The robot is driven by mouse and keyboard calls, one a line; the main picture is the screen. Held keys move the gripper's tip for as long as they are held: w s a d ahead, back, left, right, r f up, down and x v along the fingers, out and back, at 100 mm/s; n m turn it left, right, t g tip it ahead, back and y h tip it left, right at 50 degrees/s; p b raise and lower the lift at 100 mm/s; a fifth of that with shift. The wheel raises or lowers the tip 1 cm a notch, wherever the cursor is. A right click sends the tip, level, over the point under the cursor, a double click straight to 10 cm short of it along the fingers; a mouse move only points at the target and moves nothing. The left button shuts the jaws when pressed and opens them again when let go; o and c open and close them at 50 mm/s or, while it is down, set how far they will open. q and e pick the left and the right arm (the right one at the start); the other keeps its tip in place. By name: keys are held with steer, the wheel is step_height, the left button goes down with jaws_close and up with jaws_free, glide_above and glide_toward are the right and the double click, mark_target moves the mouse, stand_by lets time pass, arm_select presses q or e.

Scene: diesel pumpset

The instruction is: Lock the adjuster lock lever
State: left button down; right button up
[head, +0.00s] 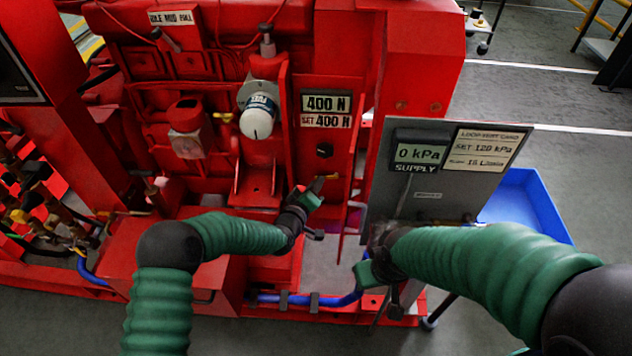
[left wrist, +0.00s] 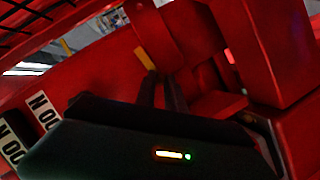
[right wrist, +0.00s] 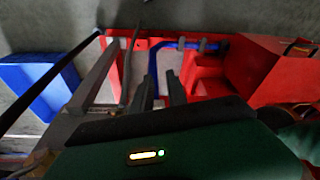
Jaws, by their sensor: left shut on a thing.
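The lock lever (head: 327,178) is a small lever with a yellow tip on the red panel, below a black knob (head: 324,150) and the "400 N" plate (head: 326,103). My left gripper (head: 316,188) is at the lever and shut on it; its fingers partly hide the lever. In the left wrist view the yellow tip (left wrist: 145,58) shows just beyond the dark fingers (left wrist: 161,82). My right gripper (head: 386,302) hangs low in front of the grey board, away from the lever. In the right wrist view its fingers (right wrist: 162,85) stand a little apart, with nothing seen between them.
The grey board (head: 385,170) carries a "0 kPa SUPPLY" display (head: 418,152) and a test card (head: 485,148), right of the panel. A blue bin (head: 525,200) is behind it. Red machine parts and a white canister (head: 257,117) crowd the left. A blue hose (head: 335,301) runs low.

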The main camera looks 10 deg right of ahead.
arm_select(q)
steer(key=shift+d+r+m+p, duration=0.1)
steer(key=shift+r+m+p, duration=0.15)
steer(key=shift+m+p, duration=0.1)
stand_by(0.4)
steer(key=c, duration=1.4)
jaws_free()
steer(key=p+v, duration=0.4)
steer(key=v, duration=1.2)
steer(key=shift+s+r+p, duration=0.2)
steer(key=shift+s+p, duration=0.1)
steer(key=shift+s, duration=0.05)
